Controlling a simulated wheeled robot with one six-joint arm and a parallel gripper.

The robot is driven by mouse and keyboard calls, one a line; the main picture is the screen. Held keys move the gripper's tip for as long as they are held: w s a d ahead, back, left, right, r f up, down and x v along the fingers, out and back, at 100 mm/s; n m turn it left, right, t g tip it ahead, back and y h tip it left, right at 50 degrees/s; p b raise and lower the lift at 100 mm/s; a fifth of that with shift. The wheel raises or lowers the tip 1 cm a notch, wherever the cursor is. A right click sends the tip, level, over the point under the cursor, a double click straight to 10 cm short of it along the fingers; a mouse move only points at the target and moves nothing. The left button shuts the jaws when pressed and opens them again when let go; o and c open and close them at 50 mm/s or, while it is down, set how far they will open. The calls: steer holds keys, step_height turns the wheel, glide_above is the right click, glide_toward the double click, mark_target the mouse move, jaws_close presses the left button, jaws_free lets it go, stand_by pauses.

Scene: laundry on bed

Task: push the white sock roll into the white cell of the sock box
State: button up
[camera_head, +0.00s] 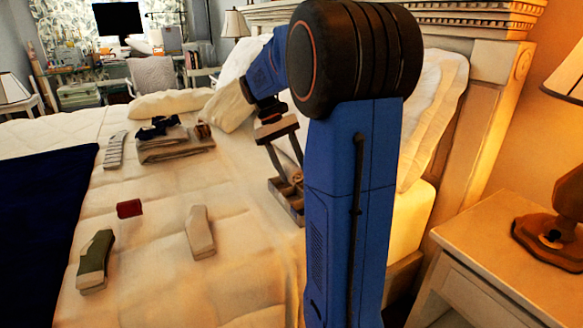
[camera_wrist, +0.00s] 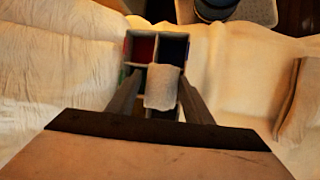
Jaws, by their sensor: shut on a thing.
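The white sock roll (camera_wrist: 162,88) is between the two fingers of my gripper (camera_wrist: 160,78), which is shut on it. The roll is over the near part of the sock box (camera_wrist: 160,34), and whether it sits inside a cell cannot be told. The box has dividers; a red cell shows at its far left, a dark one at its far right and some green at the left edge. The white cell cannot be made out. In the head view, my gripper (camera_head: 274,150) points down at the box (camera_head: 279,189), which my arm partly hides.
On the bed lie a red piece (camera_head: 129,208), a green-and-white sock (camera_head: 96,262), a pale sock (camera_head: 200,232), a striped grey item (camera_head: 115,150) and a folded grey stack (camera_head: 175,150). Pillows and the headboard (camera_head: 497,60) stand behind my arm. A nightstand (camera_head: 490,240) is at right.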

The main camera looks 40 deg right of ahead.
steer(key=shift+s, duration=0.1)
steer(key=shift+a+f, duration=0.1)
steer(key=shift+f, duration=2.05)
steer(key=shift+f, duration=0.4)
steer(key=shift+r, duration=0.1)
steer(key=o, duration=1.2)
steer(key=shift+r, duration=0.1)
steer(key=v, duration=1.7)
steer(key=shift+r, duration=0.1)
